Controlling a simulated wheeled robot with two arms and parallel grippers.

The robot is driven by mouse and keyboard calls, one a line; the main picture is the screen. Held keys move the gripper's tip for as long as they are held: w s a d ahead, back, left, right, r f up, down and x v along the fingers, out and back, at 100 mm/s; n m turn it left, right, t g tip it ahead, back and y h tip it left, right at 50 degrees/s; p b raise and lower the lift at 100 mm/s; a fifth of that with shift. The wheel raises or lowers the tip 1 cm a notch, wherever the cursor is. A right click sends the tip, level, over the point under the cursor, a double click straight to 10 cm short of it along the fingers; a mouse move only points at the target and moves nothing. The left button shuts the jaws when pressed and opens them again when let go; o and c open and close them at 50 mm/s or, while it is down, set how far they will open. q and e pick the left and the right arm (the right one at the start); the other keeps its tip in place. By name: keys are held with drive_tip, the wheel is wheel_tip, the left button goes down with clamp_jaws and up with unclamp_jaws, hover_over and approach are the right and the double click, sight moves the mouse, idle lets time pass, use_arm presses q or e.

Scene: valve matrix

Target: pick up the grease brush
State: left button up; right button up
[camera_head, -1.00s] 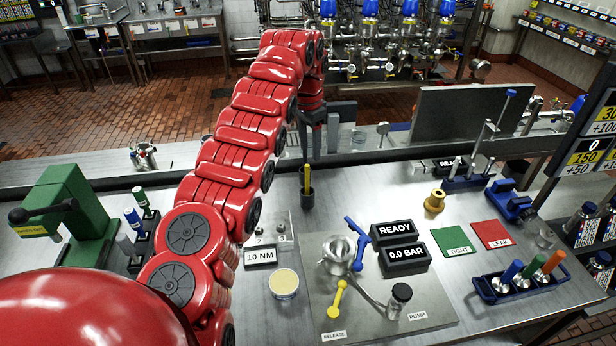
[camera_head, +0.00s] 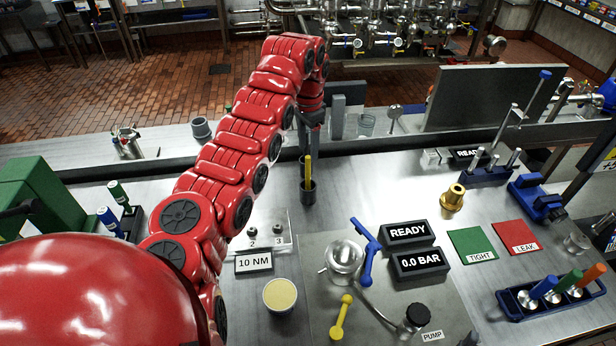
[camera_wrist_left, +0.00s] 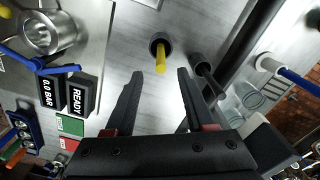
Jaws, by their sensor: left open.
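The grease brush appears as a yellow handle (camera_head: 308,169) standing upright in a small dark cup (camera_head: 308,191) on the bench. The handle (camera_wrist_left: 161,58) and cup (camera_wrist_left: 160,40) also show in the left wrist view; the bristle end is hidden. My left gripper (camera_head: 309,143) hangs behind and just above the handle in the head view. In the left wrist view its two black fingers (camera_wrist_left: 157,79) are spread, with the handle just beyond their tips, roughly between them. Nothing is held. My right gripper is not in view.
A tub of yellowish paste (camera_head: 280,295) and a 10 NM sign (camera_head: 254,262) stand in front of the cup. A pump plate with a blue lever (camera_head: 367,250) lies to the right. A grey block (camera_head: 338,117) and a clear glass (camera_head: 366,124) stand behind.

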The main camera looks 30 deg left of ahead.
sight(308, 172)
use_arm(q)
wheel_tip(308, 172, down, 5)
drive_tip(key=shift+s+f+p, duration=0.15)
drive_tip(key=shift+p, duration=0.8)
wheel_tip(308, 172, down, 4)
drive_tip(key=p, duration=0.3)
drive_tip(key=shift+f, duration=0.2)
drive_tip(key=shift+w+f, duration=0.25)
drive_tip(key=shift+f, duration=0.35)
clamp_jaws()
